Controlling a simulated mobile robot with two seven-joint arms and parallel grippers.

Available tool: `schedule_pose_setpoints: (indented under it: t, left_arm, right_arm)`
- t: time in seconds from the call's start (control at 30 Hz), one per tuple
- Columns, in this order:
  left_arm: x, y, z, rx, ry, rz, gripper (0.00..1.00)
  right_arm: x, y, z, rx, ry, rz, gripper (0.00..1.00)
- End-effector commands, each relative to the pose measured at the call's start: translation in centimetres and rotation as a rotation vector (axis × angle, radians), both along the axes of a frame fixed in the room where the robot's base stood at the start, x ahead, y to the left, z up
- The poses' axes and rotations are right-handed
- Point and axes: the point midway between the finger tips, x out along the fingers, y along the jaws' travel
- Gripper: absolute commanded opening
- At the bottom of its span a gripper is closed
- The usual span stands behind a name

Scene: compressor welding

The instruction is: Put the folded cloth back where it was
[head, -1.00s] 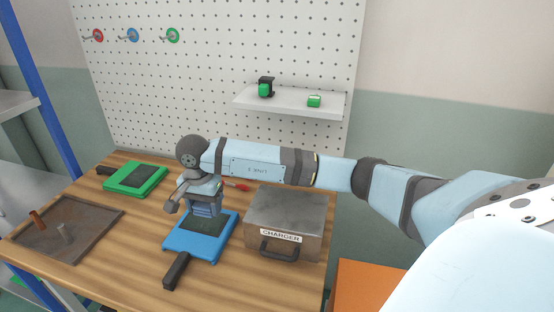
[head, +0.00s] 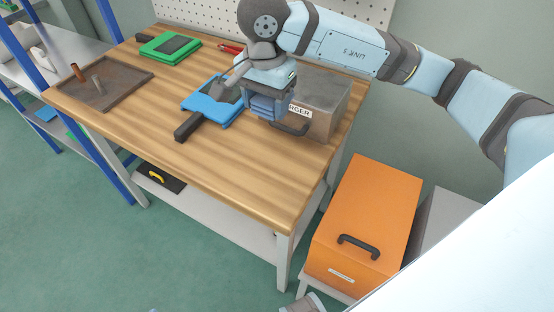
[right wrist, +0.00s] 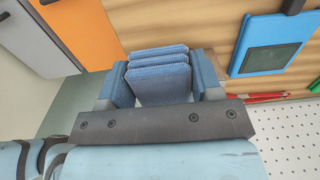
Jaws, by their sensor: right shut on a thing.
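My right gripper (head: 268,110) is shut on the folded cloth (right wrist: 158,75), a stack of blue ribbed layers between its two fingers in the right wrist view. In the head view the cloth (head: 268,104) is held in the air in front of the grey charger box (head: 325,95), partly hiding its label. The blue flat piece with a dark panel (head: 228,117) lies just left of the gripper; it also shows in the right wrist view (right wrist: 270,38).
The wooden bench (head: 240,170) is clear at its front. A brown tray (head: 125,90) with two small posts and a green flat piece (head: 165,46) lie at left. An orange box (head: 370,210) with a black handle stands right of the bench, lower down. A lower shelf (head: 215,208) holds a yellow-handled tool.

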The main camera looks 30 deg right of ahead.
Motion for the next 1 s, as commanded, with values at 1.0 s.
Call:
schedule_pose_setpoints:
  t: [1.0]
  left_arm:
    - [-0.2, 0.1, -0.6, 0.007, 0.005, -0.003, 0.43]
  right_arm:
    - [0.0, 0.0, -18.0, 0.0, 0.002, 0.0, 0.36]
